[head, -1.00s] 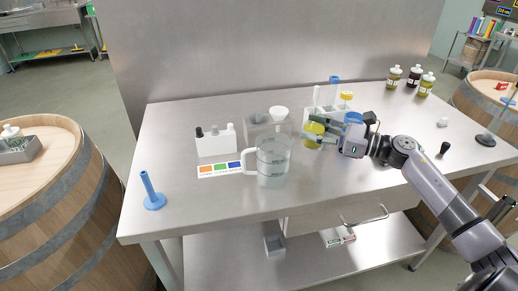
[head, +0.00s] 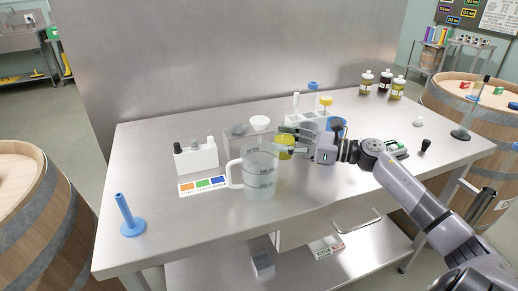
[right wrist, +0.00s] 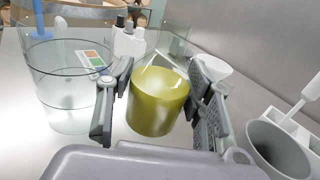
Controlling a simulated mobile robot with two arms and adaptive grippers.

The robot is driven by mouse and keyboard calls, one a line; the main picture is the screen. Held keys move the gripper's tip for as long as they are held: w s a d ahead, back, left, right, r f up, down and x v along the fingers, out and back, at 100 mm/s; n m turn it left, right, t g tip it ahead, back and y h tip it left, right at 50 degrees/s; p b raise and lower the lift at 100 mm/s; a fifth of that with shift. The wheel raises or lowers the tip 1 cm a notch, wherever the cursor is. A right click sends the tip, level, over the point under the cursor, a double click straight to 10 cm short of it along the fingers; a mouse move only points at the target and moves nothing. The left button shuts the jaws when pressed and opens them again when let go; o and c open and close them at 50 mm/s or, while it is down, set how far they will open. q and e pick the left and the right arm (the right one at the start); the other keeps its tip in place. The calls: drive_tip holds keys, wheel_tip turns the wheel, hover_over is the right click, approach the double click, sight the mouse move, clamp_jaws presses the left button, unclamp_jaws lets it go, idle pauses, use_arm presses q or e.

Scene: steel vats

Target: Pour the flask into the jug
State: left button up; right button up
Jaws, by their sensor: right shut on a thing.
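The clear jug (head: 260,176) with a side handle stands on the steel table, near its front edge. In the right wrist view the jug (right wrist: 62,100) is at the left, just beyond my gripper. My right gripper (head: 296,143) is shut on the flask (head: 286,147), which holds yellow-green liquid. In the right wrist view the flask (right wrist: 158,100) sits between both fingers and looks upright. The flask is to the right of the jug and close to it in the head view. Whether it touches the table I cannot tell. My left gripper is not in view.
A white bottle holder (head: 196,157), a colour card (head: 203,186) and a blue stand (head: 130,222) are left of the jug. A white funnel (head: 260,122) and a rack (head: 303,119) are behind.

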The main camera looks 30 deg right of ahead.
sight(284, 125)
drive_tip(key=shift+n+h, duration=0.3)
drive_tip(key=shift+n, duration=0.5)
drive_tip(key=r+p, duration=0.3)
drive_tip(key=r, duration=0.1)
drive_tip(key=r+p, duration=0.2)
drive_tip(key=shift+s+a+r+p, duration=0.15)
drive_tip(key=shift+a+r+p, duration=0.2)
drive_tip(key=shift+a+f, duration=0.1)
drive_tip(key=shift+f, duration=0.2)
drive_tip(key=shift+s+a+n, duration=0.1)
drive_tip(key=shift+a+n, duration=0.05)
drive_tip(key=shift+n, duration=0.25)
drive_tip(key=shift+a+r+n+g+h+p, duration=0.25)
drive_tip(key=shift+n+g+h+p, duration=0.25)
drive_tip(key=shift+p, duration=0.4)
drive_tip(key=shift+s+a+r+n+p, duration=0.2)
drive_tip(key=shift+a+r+n+p, duration=0.15)
drive_tip(key=shift+n+p, duration=0.45)
drive_tip(key=p, duration=0.1)
drive_tip(key=a+n+h+p, duration=0.1)
drive_tip(key=p, duration=0.1)
drive_tip(key=shift+s+r+n, duration=0.1)
drive_tip(key=shift+r+n, duration=0.1)
drive_tip(key=shift+n, duration=0.1)
drive_tip(key=shift+d+p, duration=0.1)
drive_tip(key=shift+p, duration=0.2)
